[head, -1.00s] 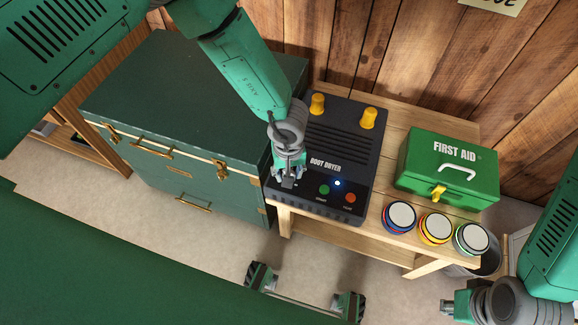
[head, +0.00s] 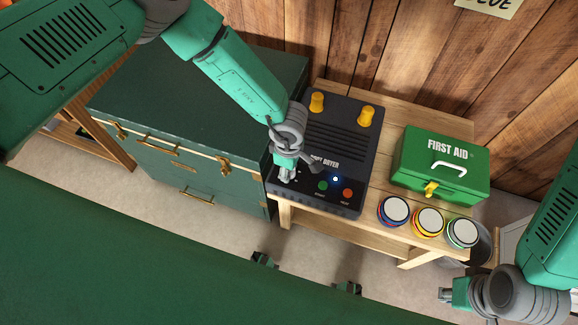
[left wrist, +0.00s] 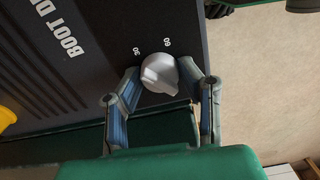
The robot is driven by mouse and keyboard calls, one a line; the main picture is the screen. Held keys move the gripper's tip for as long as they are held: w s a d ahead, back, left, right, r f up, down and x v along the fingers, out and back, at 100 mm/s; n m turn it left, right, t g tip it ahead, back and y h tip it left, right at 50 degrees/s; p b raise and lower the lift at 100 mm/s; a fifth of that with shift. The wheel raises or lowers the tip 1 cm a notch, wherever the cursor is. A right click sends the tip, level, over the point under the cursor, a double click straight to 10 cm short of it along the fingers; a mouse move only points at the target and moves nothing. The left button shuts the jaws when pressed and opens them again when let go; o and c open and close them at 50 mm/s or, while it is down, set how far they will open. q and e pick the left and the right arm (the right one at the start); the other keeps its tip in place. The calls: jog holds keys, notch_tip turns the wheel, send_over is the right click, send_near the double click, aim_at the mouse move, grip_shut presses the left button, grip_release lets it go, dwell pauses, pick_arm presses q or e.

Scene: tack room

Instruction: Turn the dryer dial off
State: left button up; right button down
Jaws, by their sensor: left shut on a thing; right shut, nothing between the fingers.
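The boot dryer (head: 340,140) is a dark box with two yellow posts, on a wooden bench. In the head view the gripper hides the dial. My right gripper (head: 446,296) is shut and empty at the lower right.
A green first aid box (head: 440,165) stands on the bench (head: 385,180) right of the dryer. Three round tins, blue (head: 395,211), yellow (head: 428,222) and green (head: 462,233), stand before it. A large green trunk (head: 190,95) is close on the left.

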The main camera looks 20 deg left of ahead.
pick_arm(q)
jog(key=n+p, duration=0.1)
jog(key=n, duration=0.4)
jog(key=shift+d+n, duration=0.1)
jog(key=shift+n, duration=0.2)
jog(key=shift+w+n+p, duration=0.1)
jog(key=shift+n+p, duration=0.75)
jog(key=shift+n, duration=1.35)
jog(key=o, duration=1)
jog(key=shift+o, duration=0.6)
